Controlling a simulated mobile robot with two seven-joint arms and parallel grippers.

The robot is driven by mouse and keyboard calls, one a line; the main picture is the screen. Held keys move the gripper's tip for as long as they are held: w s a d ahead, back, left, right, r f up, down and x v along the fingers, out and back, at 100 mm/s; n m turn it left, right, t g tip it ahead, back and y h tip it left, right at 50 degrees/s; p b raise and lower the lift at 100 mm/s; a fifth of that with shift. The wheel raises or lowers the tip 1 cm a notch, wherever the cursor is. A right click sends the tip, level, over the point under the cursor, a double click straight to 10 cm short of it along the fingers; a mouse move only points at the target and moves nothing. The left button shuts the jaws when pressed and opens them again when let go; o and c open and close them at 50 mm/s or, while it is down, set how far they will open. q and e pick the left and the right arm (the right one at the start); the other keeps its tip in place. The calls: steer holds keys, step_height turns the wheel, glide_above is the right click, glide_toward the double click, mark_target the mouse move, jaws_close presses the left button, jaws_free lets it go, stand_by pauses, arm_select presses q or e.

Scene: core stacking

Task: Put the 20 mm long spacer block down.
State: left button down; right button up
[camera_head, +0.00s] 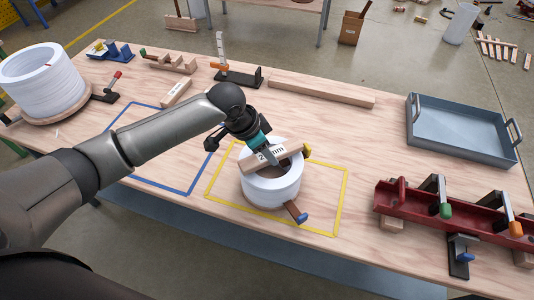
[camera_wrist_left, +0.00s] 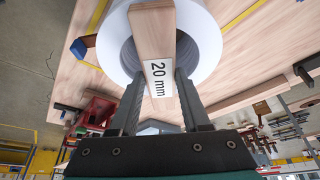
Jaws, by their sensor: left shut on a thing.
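The 20 mm spacer block (camera_head: 285,151) is a pale wooden bar with a white "20 mm" label, which reads clearly in the left wrist view (camera_wrist_left: 155,35). My left gripper (camera_head: 262,150) is shut on it, with one finger on each side of the block near its label in the wrist view (camera_wrist_left: 158,85). The block lies across the opening of a white ring-shaped core (camera_head: 270,190), seen from above. I cannot tell whether the block touches the core's rim. The core stands inside a yellow taped square (camera_head: 338,208). My right gripper is not in view.
A blue taped square (camera_head: 160,184) lies left of the core, partly behind my left arm. A larger white coil (camera_head: 42,82) stands at far left. A grey-blue tray (camera_head: 455,133) and a red clamp fixture (camera_head: 460,215) are at right. A long wooden bar (camera_head: 320,91) lies behind.

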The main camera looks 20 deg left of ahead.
arm_select(q)
steer(key=shift+f, duration=0.45)
steer(key=shift+f, duration=0.1)
steer(key=shift+c, duration=1.8)
jaws_free()
steer(key=p+v, duration=0.2)
steer(key=v, duration=1)
